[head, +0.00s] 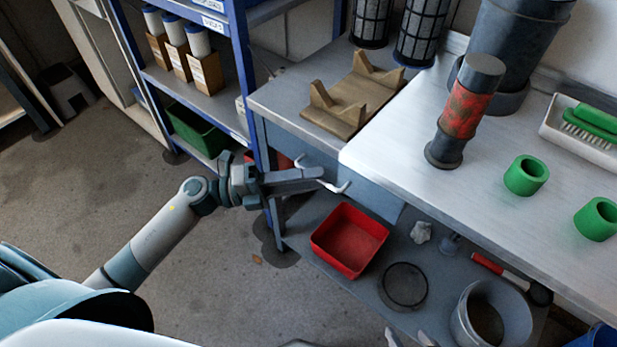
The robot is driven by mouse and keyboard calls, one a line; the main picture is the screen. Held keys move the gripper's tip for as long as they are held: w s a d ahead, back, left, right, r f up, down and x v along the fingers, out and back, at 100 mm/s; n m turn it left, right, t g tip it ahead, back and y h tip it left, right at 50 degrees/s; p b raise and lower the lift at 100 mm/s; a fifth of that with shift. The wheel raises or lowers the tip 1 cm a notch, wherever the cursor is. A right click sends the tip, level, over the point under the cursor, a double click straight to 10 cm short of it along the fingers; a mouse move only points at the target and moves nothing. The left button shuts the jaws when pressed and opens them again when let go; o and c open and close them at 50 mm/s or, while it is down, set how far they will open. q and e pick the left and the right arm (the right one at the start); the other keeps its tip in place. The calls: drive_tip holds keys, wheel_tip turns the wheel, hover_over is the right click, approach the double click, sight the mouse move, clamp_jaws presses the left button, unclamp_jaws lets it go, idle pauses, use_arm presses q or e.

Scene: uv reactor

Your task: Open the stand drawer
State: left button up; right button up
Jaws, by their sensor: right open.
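The stand (290,98) has a grey top with a wooden cradle on it. Its blue-grey drawer front (372,196) is below the top and looks flush, with no clear gap. A pale bar handle (340,188) is on the front. My left gripper (321,179) reaches in from the left with its fingers at the handle, covering its middle. Whether they are closed around the bar is hard to see.
A red bin (350,240), a dark round dish (403,286) and a grey pot (490,313) are on the lower shelf. A blue shelving rack (240,70) stands close behind my left gripper. The floor (200,285) at left is clear.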

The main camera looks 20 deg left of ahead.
use_arm(q)
clamp_jaws()
idle(1.3)
